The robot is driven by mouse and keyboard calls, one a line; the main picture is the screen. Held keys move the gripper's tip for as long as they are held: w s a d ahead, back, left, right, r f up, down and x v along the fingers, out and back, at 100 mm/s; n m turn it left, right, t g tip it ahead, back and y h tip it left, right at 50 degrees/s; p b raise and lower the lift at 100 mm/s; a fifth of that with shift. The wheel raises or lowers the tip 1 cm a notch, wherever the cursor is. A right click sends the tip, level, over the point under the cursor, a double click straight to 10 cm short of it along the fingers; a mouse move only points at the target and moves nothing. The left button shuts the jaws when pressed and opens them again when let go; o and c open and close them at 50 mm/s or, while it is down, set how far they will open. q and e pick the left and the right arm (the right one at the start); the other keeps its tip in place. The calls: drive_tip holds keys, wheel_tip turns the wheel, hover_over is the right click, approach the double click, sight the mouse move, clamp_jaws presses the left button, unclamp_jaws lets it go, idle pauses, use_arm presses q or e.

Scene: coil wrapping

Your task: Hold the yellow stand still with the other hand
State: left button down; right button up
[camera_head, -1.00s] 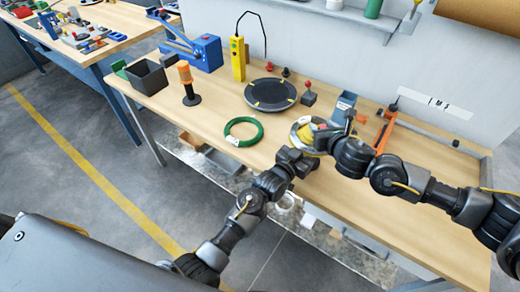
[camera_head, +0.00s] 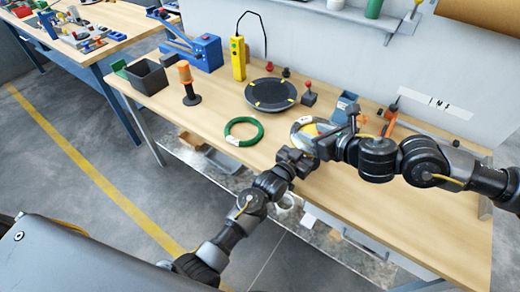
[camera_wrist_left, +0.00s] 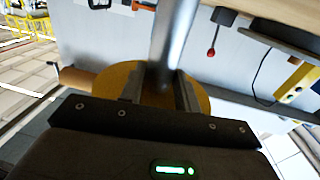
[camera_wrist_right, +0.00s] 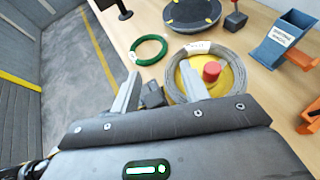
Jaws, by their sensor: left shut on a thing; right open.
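The yellow stand (camera_wrist_right: 227,82) shows in the right wrist view as a round yellow body with a red knob (camera_wrist_right: 211,71) on top. A grey wire coil (camera_wrist_right: 238,66) with a white tag lies around it. My right gripper (camera_head: 322,145) is open, just in front of the stand's near left side. My left gripper (camera_head: 296,162) is shut at the coil's near left rim. The left wrist view shows a grey bar (camera_wrist_left: 167,40), seemingly part of the coil, between its fingers, with a yellow disc (camera_wrist_left: 203,95) behind. The exact contact is hidden.
A green coil (camera_head: 243,131) lies to the left of the stand. A black turntable (camera_head: 271,94) stands behind. A blue dispenser (camera_wrist_right: 290,30) and an orange tool (camera_wrist_right: 311,121) stand to the right. The bench's front left is clear.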

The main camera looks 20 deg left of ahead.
drive_tip(key=w+d+r+m+g+h, duration=0.2)
drive_tip(key=w+d+r+g+h, duration=0.3)
drive_tip(key=h, duration=0.2)
drive_tip(key=s+a+f+m+g+y, duration=0.1)
drive_tip(key=s+a+f+y, duration=0.2)
drive_tip(key=s+a, duration=0.3)
drive_tip(key=s+a+f+m+g+y, duration=0.1)
drive_tip(key=s+a+f+y, duration=0.2)
drive_tip(key=s+a, duration=0.4)
drive_tip(key=shift+a+f+y, duration=0.3)
drive_tip(key=shift+a+f, duration=0.45)
drive_tip(key=shift+a, duration=1.55)
drive_tip(key=shift+c, duration=0.2)
